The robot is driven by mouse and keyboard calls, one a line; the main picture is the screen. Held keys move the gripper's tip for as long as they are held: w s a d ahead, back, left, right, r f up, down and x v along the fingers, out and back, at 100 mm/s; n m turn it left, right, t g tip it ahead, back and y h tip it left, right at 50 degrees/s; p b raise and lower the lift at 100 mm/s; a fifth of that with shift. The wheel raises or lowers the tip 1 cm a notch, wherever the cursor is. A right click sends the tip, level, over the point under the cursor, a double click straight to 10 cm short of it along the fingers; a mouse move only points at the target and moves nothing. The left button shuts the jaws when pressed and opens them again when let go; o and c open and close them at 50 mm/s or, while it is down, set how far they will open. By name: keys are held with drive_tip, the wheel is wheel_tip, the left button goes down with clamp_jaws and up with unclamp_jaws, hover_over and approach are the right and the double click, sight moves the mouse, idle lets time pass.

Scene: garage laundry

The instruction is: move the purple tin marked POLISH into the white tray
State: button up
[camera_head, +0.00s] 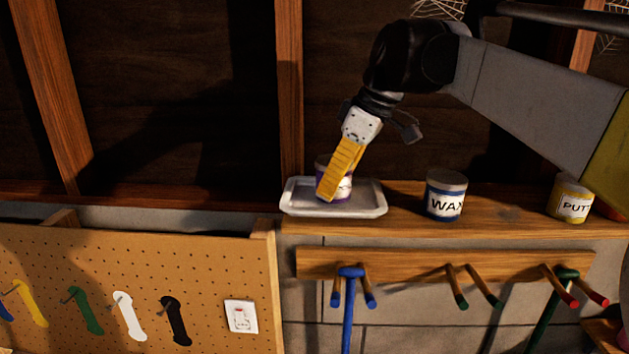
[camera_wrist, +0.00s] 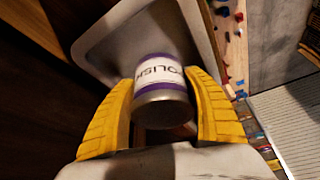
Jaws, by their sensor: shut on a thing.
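The purple tin marked POLISH (camera_wrist: 160,73) sits between the two yellow fingers of my gripper (camera_wrist: 163,110) in the wrist view. My gripper is shut on it. In the head view my gripper (camera_head: 330,192) points down over the white tray (camera_head: 360,212), and the tin (camera_head: 347,188) shows partly behind its fingers. The tin is within the tray's outline. I cannot tell whether it touches the tray floor. The tray also shows behind the tin in the wrist view (camera_wrist: 97,45). It stands at the left end of the wooden shelf.
On the wooden shelf (camera_head: 400,224), a blue-banded WAX tin (camera_head: 445,196) stands right of the tray. A yellow tin with lettering starting PUT (camera_head: 570,199) stands farther right. Shelf between them is clear. Below are a peg rail (camera_head: 410,264) and, at left, a pegboard (camera_head: 140,262).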

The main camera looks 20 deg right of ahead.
drive_tip(key=shift+f, duration=0.35)
drive_tip(key=o, duration=1.4)
drive_tip(key=shift+r, duration=0.1)
